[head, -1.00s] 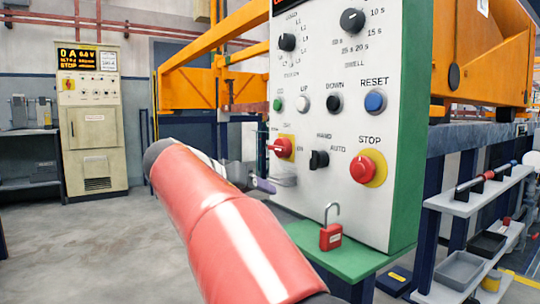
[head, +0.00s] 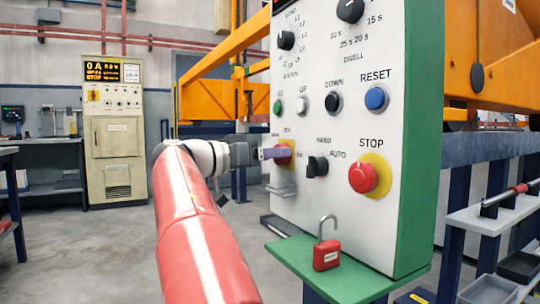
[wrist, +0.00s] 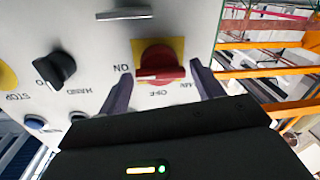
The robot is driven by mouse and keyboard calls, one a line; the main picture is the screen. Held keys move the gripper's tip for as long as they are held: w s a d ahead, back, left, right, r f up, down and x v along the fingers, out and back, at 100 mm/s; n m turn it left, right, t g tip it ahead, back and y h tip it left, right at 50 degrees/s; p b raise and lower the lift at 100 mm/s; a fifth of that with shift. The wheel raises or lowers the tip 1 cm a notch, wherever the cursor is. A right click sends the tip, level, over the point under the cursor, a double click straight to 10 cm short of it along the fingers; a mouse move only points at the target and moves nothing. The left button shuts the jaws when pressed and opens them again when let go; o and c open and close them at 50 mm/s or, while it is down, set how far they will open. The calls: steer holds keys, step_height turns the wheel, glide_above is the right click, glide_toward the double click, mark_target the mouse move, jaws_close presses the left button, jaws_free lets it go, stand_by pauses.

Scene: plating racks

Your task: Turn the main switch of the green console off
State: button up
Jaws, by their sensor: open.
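The green console (head: 418,150) has a white front panel and a green side. Its main switch is a red rotary knob on a yellow plate; my gripper (head: 266,153) partly hides the switch (head: 286,150) in the head view. In the wrist view, which is upside down, the red switch (wrist: 160,66) shows clearly. Its bar lies nearly level, with a pale mark at the end by the ON label. The OFF label is below it. My gripper (wrist: 160,75) is open, one finger on each side of the switch. Contact cannot be told.
A red STOP button (head: 363,177), a black HAND/AUTO selector (head: 316,166) and a blue RESET button (head: 375,98) are close by. A red padlock (head: 327,254) stands on the green shelf (head: 350,282). A beige cabinet (head: 117,150) is at the back left.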

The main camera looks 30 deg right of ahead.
steer(key=shift+d, duration=0.25)
steer(key=c, duration=0.7)
steer(key=shift+c, duration=0.2)
